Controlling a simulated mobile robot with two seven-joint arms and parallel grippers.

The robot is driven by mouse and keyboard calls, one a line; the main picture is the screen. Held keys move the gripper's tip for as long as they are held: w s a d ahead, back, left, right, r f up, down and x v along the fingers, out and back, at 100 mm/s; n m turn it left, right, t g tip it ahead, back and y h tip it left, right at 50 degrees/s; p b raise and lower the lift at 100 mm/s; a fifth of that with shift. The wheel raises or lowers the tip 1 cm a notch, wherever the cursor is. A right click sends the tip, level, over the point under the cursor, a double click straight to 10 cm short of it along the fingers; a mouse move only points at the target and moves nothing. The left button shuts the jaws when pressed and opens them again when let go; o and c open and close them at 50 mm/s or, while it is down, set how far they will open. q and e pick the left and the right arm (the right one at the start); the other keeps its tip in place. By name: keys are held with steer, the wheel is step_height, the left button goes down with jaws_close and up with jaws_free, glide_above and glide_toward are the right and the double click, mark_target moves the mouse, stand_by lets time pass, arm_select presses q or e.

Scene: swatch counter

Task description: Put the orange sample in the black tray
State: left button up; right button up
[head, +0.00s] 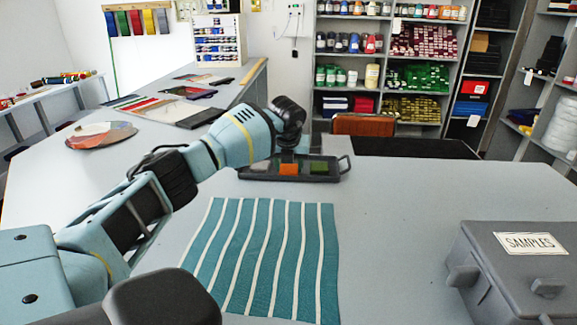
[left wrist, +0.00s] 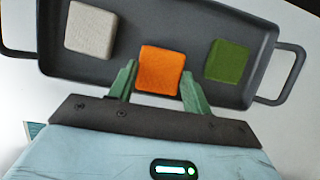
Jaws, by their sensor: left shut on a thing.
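The black tray (head: 305,180) lies on the counter beyond the striped cloth, and it fills the top of the left wrist view (left wrist: 122,38). My left gripper (head: 289,160) points down at the tray. In the left wrist view its green fingers (left wrist: 158,84) are shut on the orange sample (left wrist: 160,68), one on each side. The orange sample (head: 289,169) is within the tray's outline, between a light grey sample (left wrist: 90,29) on the left and a green sample (left wrist: 226,61) on the right. Whether it touches the tray floor is not clear. My right gripper is out of view.
A teal and white striped cloth (head: 265,255) lies in front of the tray. A grey box labelled SAMPLES (head: 510,275) stands at the right front. A round multicoloured plate (head: 101,134) and flat swatches (head: 160,103) lie behind my left arm. The counter right of the tray is clear.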

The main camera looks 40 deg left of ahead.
arm_select(q)
steer(key=shift+f, duration=0.3)
steer(key=shift+f, duration=0.15)
steer(key=o, duration=0.9)
steer(key=shift+o, duration=0.2)
steer(key=p+v, duration=0.1)
steer(key=v, duration=1.1)
